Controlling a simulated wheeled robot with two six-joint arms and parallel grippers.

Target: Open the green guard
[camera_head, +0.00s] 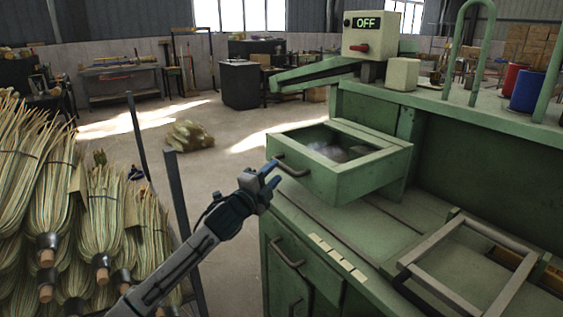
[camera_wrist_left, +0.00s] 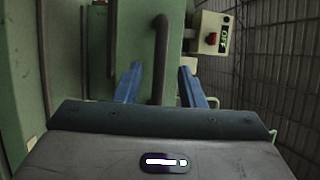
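The green guard (camera_head: 345,180) is a box-like part with a dark recessed or windowed top, at the centre of the machine in the head view. A dark curved handle (camera_head: 291,166) is on its left front face. My left gripper (camera_head: 271,175) is open and empty, just left of this handle, with its blue fingers pointing toward it. In the left wrist view the handle (camera_wrist_left: 160,60) stands between the two open fingers (camera_wrist_left: 161,85), seemingly a little beyond their tips; contact cannot be told. My right gripper is out of view.
The control box (camera_head: 370,35) reads OFF. A lower cabinet door handle (camera_head: 287,252) and a metal frame (camera_head: 450,275) are on the machine below. Open floor lies behind.

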